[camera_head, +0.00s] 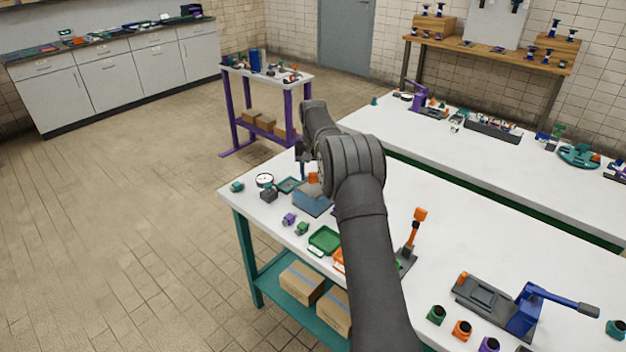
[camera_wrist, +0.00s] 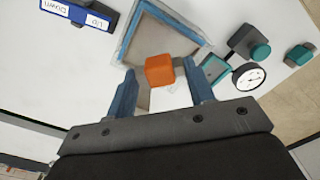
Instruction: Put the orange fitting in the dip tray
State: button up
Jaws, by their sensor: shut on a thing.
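My gripper (camera_wrist: 161,80) is shut on the orange fitting (camera_wrist: 158,69), a small block held between its two blue fingers. In the head view the orange fitting (camera_head: 313,178) shows just beside my wrist, which partly hides it. A square, blue-rimmed tray (camera_wrist: 142,45) lies beyond and below the fitting in the wrist view. In the head view this appears to be the blue see-through tray (camera_head: 311,203) near the table's left end. The fitting looks held above it; the exact height cannot be told. No label shows which tray is the dip tray.
A round gauge (camera_head: 265,180), a dark block with a teal knob (camera_wrist: 250,45) and a small teal-rimmed tray (camera_head: 287,185) sit close by. Purple and green fittings (camera_head: 289,219) and a green tray (camera_head: 325,240) lie nearer the front edge.

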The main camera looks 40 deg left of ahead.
aim_at(313, 174)
jog(key=shift+f, duration=1.35)
jog(key=shift+f, duration=0.1)
jog(key=o, duration=1)
jog(key=shift+o, duration=0.2)
notch_tip(313, 174, up, 12)
